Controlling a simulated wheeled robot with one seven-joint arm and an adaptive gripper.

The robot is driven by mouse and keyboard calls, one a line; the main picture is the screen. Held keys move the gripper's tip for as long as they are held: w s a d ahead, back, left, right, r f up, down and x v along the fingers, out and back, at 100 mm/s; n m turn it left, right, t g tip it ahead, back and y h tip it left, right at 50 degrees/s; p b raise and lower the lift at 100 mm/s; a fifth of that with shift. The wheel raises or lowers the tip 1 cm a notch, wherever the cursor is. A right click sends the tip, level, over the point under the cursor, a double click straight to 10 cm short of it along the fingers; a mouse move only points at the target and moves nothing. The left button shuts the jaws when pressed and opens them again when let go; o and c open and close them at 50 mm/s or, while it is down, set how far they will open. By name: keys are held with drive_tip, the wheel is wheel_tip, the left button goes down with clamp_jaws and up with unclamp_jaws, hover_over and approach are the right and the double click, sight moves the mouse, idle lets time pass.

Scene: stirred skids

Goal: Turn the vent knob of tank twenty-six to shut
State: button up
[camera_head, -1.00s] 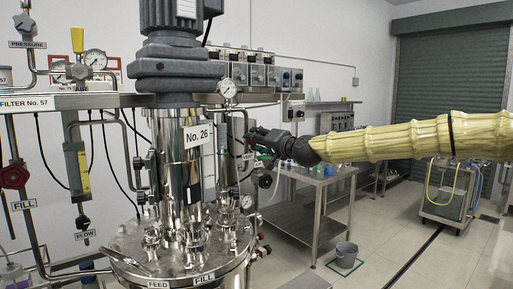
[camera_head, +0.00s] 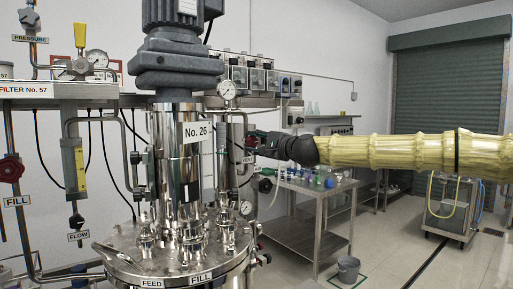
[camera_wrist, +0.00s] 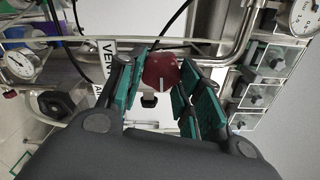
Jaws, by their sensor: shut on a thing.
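Tank twenty-six (camera_head: 172,160) is a shiny steel vessel with a "No. 26" label (camera_head: 197,131) and a grey motor on top. My gripper (camera_head: 254,143) is just right of its column, at the pipework. In the wrist view, the dark red round vent knob (camera_wrist: 160,70) sits between the green-padded fingers of my gripper (camera_wrist: 158,85), which are shut on it. A white mark shows on the knob's lower edge. A white label (camera_wrist: 108,58) starting "VEN" is beside it, partly covered by a finger. The knob is mostly hidden by my gripper in the head view.
Pressure gauges (camera_head: 227,90) and steel pipes are close around the gripper. A black handle (camera_wrist: 62,104) is left of the fingers in the wrist view. A steel bench (camera_head: 310,195) with bottles stands behind, a bucket (camera_head: 348,268) on the floor.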

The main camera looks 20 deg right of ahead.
drive_tip(key=shift+d+m, duration=0.1)
drive_tip(key=shift+m, duration=0.6)
drive_tip(key=o, duration=1)
drive_tip(key=shift+o, duration=0.2)
drive_tip(key=v, duration=1.2)
